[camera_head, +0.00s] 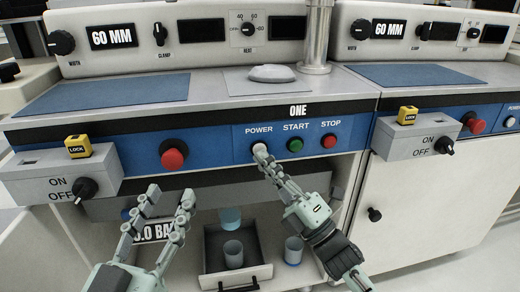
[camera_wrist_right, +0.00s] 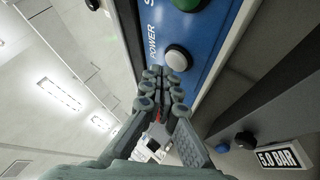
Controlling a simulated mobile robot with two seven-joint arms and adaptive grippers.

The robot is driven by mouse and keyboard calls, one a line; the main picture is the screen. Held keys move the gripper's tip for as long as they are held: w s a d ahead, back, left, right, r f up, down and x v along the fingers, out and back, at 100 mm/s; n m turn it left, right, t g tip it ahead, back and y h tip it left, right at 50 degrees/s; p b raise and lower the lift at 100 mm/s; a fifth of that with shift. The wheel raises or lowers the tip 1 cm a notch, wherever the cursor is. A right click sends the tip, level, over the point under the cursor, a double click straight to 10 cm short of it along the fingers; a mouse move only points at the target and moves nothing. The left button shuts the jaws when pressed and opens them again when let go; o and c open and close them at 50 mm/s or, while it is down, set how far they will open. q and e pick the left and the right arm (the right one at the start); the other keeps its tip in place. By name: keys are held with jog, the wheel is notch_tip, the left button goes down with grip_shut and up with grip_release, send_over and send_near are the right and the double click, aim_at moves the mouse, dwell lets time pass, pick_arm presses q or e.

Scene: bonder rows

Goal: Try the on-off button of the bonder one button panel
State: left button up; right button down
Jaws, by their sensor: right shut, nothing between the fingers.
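The bonder one button panel (camera_head: 350,126) is blue, under the label "ONE". Its white POWER button (camera_head: 259,149) also shows in the right wrist view (camera_wrist_right: 178,58). A green START button (camera_head: 295,145) and a red STOP button (camera_head: 329,141) sit to its right. My right gripper (camera_head: 262,160) is shut and empty, its fingertips at the lower edge of the POWER button. In the right wrist view the fingertips (camera_wrist_right: 165,76) are right beside the button; I cannot tell whether they touch it. My left gripper (camera_head: 170,200) is open and empty, low at the left.
A red mushroom button (camera_head: 173,159) sits left of the panel. A grey switch box (camera_head: 45,172) with an ON/OFF knob (camera_head: 86,188) and yellow lock (camera_head: 77,146) juts out at left. Below are an open drawer (camera_head: 215,264) with a cup (camera_head: 233,254) and another cup (camera_head: 293,250).

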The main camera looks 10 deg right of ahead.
jog(key=shift+s, duration=0.25)
jog(key=s+p, duration=0.1)
jog(key=s, duration=0.4)
jog(key=shift+d, duration=0.1)
dwell(0.3)
dwell(0.5)
